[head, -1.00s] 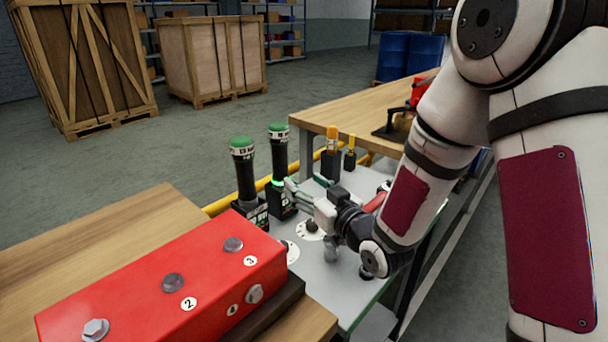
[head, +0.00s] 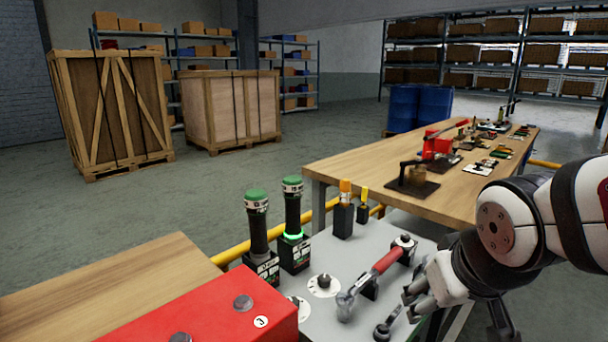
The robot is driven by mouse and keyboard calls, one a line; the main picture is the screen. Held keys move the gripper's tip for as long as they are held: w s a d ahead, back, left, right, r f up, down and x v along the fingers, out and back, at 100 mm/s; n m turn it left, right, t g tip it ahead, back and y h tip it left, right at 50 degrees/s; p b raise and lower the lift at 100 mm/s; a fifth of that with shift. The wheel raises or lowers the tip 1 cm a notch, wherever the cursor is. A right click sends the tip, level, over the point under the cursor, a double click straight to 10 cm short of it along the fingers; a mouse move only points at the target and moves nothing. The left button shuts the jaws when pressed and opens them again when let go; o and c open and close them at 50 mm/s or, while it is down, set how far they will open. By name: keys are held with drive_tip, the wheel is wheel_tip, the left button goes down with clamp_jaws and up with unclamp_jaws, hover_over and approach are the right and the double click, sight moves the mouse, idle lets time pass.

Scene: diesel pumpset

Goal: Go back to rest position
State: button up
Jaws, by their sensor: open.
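My gripper (head: 412,298) is at the lower right in the head view, open and empty. My white and black arm folds back to the right edge of the picture. Two black handles with green tops (head: 257,225) (head: 293,215) stand upright at the panel's far left. The right one has a lit green ring at its base. A red-handled wrench-like tool (head: 378,268) lies across black holders on the panel.
A small black knob (head: 388,324) stands close to my gripper. A white dial (head: 324,285) is mid-panel. A red block (head: 205,315) fills the near left. A long wooden table (head: 460,190) with a red press and several small items stands behind. Open floor lies at far left.

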drive_tip(key=s+r+m+g, duration=0.2)
drive_tip(key=s+g, duration=0.3)
drive_tip(key=s, duration=1.5)
wheel_tip(320, 180, up, 15)
drive_tip(key=t+p, duration=0.3)
drive_tip(key=p, duration=1.1)
drive_tip(key=shift+w+r+n+y+p, duration=0.2)
drive_tip(key=shift+w+n+y+p, duration=0.1)
drive_tip(key=shift+y, duration=0.1)
drive_tip(key=shift+a, duration=0.1)
